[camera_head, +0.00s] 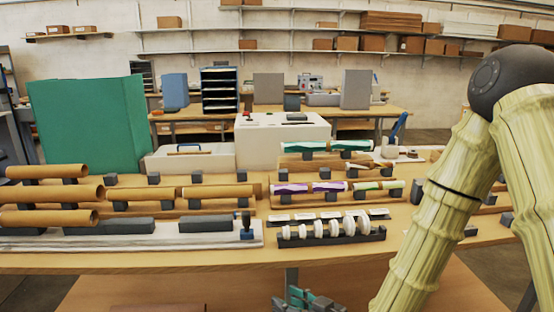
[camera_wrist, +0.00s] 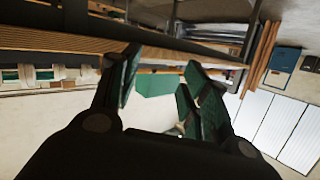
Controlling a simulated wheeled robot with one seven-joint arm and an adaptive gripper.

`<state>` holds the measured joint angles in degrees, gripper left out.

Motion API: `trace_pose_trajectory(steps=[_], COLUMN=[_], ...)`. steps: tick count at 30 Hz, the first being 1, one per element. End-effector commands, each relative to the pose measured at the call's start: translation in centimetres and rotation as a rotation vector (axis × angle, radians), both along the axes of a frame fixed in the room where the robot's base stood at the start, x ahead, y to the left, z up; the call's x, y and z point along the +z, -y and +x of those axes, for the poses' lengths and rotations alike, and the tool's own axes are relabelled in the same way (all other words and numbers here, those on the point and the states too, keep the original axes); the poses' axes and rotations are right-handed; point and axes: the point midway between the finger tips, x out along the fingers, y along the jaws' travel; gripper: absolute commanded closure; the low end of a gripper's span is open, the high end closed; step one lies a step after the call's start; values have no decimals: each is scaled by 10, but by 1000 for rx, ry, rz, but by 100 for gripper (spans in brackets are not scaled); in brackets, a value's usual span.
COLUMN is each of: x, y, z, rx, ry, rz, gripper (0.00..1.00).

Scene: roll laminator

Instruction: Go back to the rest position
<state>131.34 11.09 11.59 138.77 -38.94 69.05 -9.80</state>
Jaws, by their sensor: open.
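My gripper (camera_wrist: 158,95) shows in the wrist view with its two green-padded fingers apart and nothing between them. In the head view part of my gripper (camera_head: 308,300) shows at the bottom edge, below and in front of the table's front edge. My arm fills the right side of the head view, bent with its elbow at the top. The wrist view is tilted and looks away from the tabletop items, toward a wooden edge, wall and floor.
The wooden table (camera_head: 150,263) carries brown tubes (camera_head: 52,193), a rack of white rings (camera_head: 335,230), a white machine (camera_head: 280,140) and a green panel (camera_head: 85,125). Its front edge lies close to my gripper. Wall shelves (camera_head: 290,50) hold boxes behind.

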Motion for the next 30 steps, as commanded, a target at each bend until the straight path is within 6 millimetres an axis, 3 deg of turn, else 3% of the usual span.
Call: trace_pose_trajectory(steps=[5,8,14,18,24,30], x=[-68,-118,-208,-260,-313,-335], y=[23,42,86,118,161,189], z=[-19,-39,-99,-153,-236,-293], rx=[-74,-133,-258,-346,-475,-562], ry=[-175,-311,-586,-776,-1023,-1175], rz=[-71,-127,-245,-332,-452,-531], gripper=[54,54,54,54,54,54])
